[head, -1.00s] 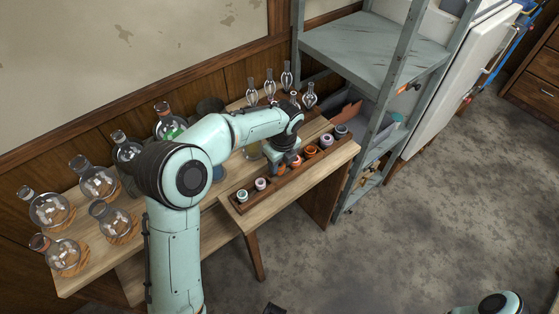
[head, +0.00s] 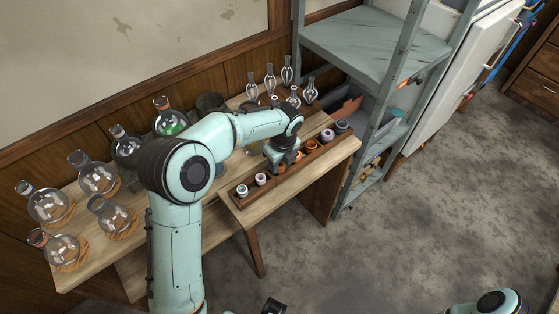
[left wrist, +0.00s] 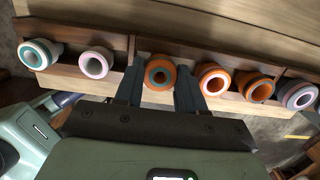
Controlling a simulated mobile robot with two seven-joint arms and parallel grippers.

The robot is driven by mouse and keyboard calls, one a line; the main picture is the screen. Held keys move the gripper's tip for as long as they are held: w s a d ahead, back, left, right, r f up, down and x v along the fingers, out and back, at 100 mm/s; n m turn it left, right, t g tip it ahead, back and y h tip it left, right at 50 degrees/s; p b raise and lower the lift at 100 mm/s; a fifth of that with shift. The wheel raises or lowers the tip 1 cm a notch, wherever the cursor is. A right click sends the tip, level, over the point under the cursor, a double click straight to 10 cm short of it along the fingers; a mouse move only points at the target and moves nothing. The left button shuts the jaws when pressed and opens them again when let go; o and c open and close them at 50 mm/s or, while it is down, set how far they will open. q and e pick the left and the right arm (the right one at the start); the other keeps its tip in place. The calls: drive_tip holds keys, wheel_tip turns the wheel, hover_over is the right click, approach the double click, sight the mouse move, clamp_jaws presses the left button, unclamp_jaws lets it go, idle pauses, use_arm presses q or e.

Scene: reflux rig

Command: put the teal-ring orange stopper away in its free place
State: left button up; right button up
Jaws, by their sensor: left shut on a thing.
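The teal-ring orange stopper (left wrist: 160,73) is between the fingers of my left gripper (left wrist: 158,88) in the left wrist view, and the gripper is shut on it. It is in line with the row of stoppers in the long wooden rack (left wrist: 125,46). I cannot tell whether it is seated in the rack or just above it. In the head view my left gripper (head: 282,162) is over the middle of the rack (head: 228,193) and largely hides the stopper. A dark part at the bottom edge of the head view may be my right gripper; its jaws are not clear.
Beside the held stopper are a pink-ring white stopper (left wrist: 96,62) and a white-ring orange stopper (left wrist: 213,78), both close to the fingers. Round flasks (head: 98,175) stand on the left of the bench. Small glass pieces (head: 270,78) stand behind the rack. A metal shelf (head: 375,45) is at right.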

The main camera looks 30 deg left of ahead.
sight(283, 168)
use_arm(q)
drive_tip(key=o, duration=1)
drive_tip(key=r, duration=0.4)
drive_tip(key=d+r+p, duration=0.1)
drive_tip(key=r, duration=0.4)
drive_tip(key=r+p, duration=0.1)
drive_tip(key=r, duration=0.3)
drive_tip(key=shift+s+d+r, duration=0.15)
drive_tip(key=shift+s+d, duration=0.1)
drive_tip(key=shift+s, duration=0.1)
